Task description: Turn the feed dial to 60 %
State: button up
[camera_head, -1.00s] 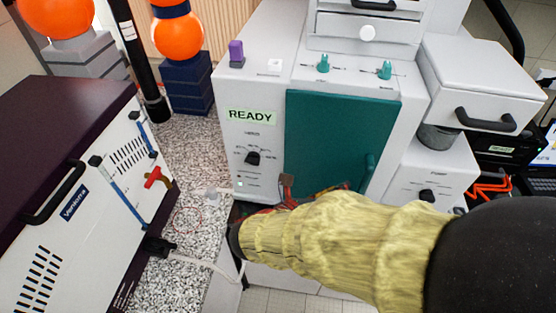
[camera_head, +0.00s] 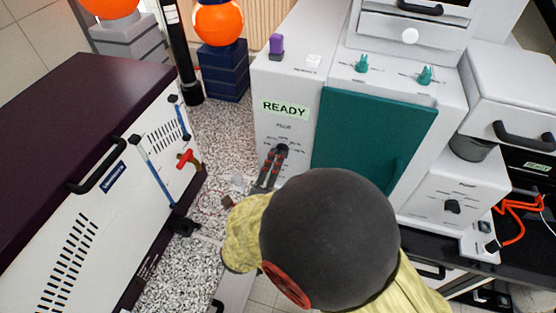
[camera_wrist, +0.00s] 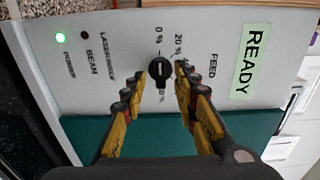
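The black feed dial (camera_wrist: 160,68) sits on the white front panel below the word FEED; the head view shows it too (camera_head: 282,148). A pale line shows on the knob; which mark it points to is not clear. The printed 0 % and 20 % marks are readable, while others are partly hidden by a finger or the knob. My gripper (camera_wrist: 160,75) is open, with one black and yellow finger on each side of the dial. Gaps show between the fingertips and the knob. In the head view my gripper (camera_head: 272,160) reaches the panel at the dial.
A READY display (camera_head: 285,109) is beside the dial. A teal door (camera_head: 370,140) adjoins the dial panel. A purple button (camera_head: 276,43) and teal knobs (camera_head: 362,63) are on top. A cabinet with a red valve handle (camera_head: 187,159) stands to the left.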

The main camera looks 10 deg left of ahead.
jog(key=shift+w+d, duration=0.1)
jog(key=shift+w, duration=0.7)
jog(key=c, duration=0.3)
jog(key=c, duration=0.4)
grip_shut()
